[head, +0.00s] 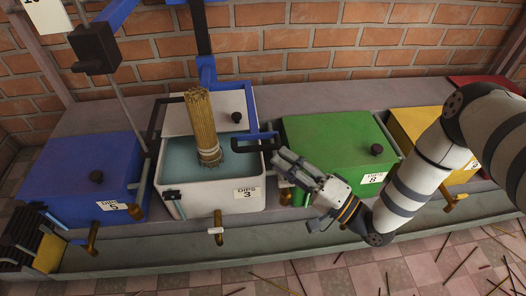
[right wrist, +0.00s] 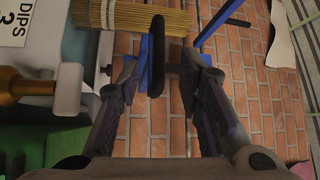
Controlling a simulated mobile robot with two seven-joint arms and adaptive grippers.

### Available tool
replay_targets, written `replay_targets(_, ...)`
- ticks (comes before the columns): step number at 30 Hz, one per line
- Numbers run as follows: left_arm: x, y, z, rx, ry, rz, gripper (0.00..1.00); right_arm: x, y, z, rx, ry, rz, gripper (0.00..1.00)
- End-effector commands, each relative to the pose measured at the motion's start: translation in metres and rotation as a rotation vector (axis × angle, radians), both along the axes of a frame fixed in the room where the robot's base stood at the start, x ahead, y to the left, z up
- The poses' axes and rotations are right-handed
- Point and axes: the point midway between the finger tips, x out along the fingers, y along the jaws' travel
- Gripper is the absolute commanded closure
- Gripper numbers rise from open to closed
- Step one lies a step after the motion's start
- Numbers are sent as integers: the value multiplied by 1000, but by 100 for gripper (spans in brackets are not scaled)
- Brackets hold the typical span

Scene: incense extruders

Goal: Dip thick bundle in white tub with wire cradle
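The thick tan bundle (head: 203,125) stands nearly upright over the white tub (head: 228,196), which is labelled DIPS 3. Its lower end, with a pale binding, overlaps the pale blue liquid; I cannot tell how deep it is. A blue frame (head: 206,72) rises behind it, and a dark looped handle (head: 262,143) sticks out over the tub's right side. The wire cradle is not clearly distinguishable. My right gripper (head: 284,168) is open just right of the tub. In the right wrist view the handle (right wrist: 158,55) appears between its fingers, nearer the left finger. My left gripper is not in view.
A blue tub (head: 80,170) stands left of the white one. Green (head: 330,145) and yellow (head: 420,130) tubs stand to the right, near my right arm. Brass taps stick out in front. A black block (head: 95,50) hangs at upper left. A brick wall closes the back.

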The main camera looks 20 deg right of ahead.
Motion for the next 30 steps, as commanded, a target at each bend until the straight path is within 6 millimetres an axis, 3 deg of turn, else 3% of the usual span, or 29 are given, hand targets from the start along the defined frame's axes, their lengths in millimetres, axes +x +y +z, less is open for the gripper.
replay_targets(3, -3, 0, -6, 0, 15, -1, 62, 26, 15, 2, 1, 0, 1, 67)
replay_targets(9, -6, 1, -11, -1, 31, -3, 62, 56, 32, 7, 1, 3, 1, 67)
replay_targets(19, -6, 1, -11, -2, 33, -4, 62, 64, 36, 10, 1, 3, 0, 67)
replay_targets(20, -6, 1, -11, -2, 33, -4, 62, 63, 36, 10, 1, 3, 0, 69)
replay_targets(24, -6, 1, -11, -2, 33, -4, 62, 63, 36, 10, 0, 4, 0, 100)
replay_targets(30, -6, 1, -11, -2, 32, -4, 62, 63, 36, 10, 0, 4, 0, 100)
